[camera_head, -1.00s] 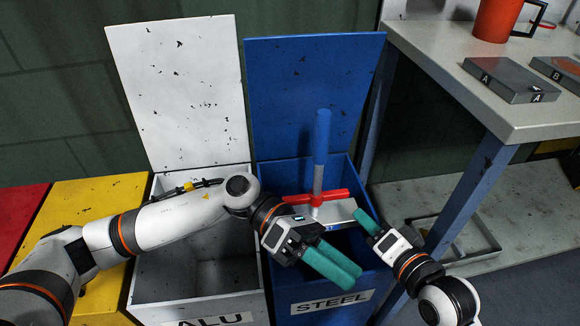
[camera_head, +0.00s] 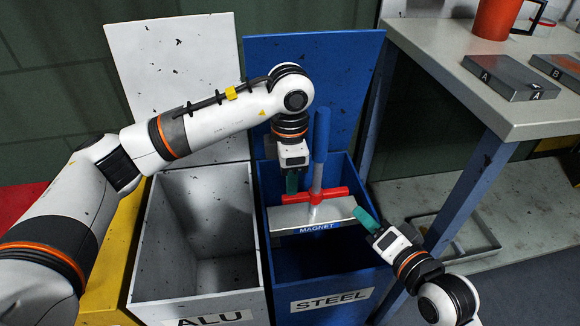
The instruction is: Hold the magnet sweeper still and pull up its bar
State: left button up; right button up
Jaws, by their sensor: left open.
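The magnet sweeper stands upright in the mouth of the blue STEEL bin (camera_head: 335,283). It has a grey plate (camera_head: 305,215) labelled MAGNET, a red crossbar (camera_head: 330,194) and a grey rod with a blue grip (camera_head: 321,135).
The white ALU bin (camera_head: 208,297) stands open and empty-looking to the left, its lid raised behind. A yellow bin and a red bin lie further left. A workbench (camera_head: 440,62) with a red mug (camera_head: 494,18) and grey blocks (camera_head: 510,78) is at the right.

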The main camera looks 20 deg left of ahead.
aim_at(290, 216)
pick_arm(q)
notch_tip(290, 216, down, 10)
jog(key=shift+r, duration=0.1)
dwell(0.4)
grip_shut()
dwell(1.2)
